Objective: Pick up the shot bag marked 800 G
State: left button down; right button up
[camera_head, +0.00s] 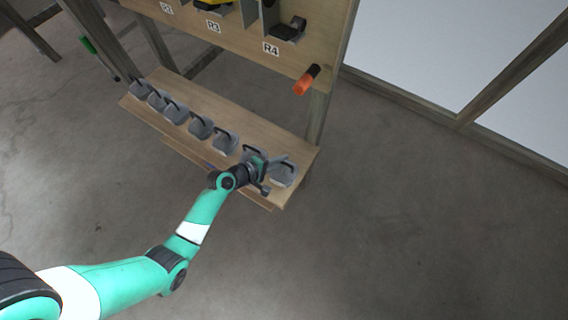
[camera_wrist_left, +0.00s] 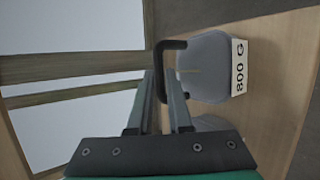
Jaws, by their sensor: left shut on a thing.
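The shot bag marked 800 G (camera_wrist_left: 207,66) is grey with a white label and a dark bent handle, and fills the upper middle of the left wrist view. In the head view it appears to be the rightmost grey bag (camera_head: 283,178) on the low wooden shelf. My left gripper (camera_wrist_left: 165,85) is shut on its handle; the fingers partly hide the grip. In the head view the left gripper (camera_head: 281,161) is at the right end of the row. The bag is at the shelf; I cannot tell whether it touches it. My right gripper is not in view.
Several similar grey bags (camera_head: 200,127) stand in a row along the shelf (camera_head: 268,124) to the left. A wooden panel with labelled bays (camera_head: 236,33) and an orange-tipped peg (camera_head: 306,80) is above. Open floor lies in front and right.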

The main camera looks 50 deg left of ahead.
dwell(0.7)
pick_arm(q)
jog(key=shift+r+p, duration=0.35)
jog(key=shift+r, duration=0.15)
notch_tip(320, 180, up, 3)
jog(key=p, duration=0.3)
jog(key=shift+s+r, duration=0.1)
jog(key=shift+r, duration=0.1)
jog(key=a+p+v, duration=0.1)
jog(key=p+v, duration=1.2)
jog(key=v, duration=0.3)
jog(key=shift+r, duration=0.45)
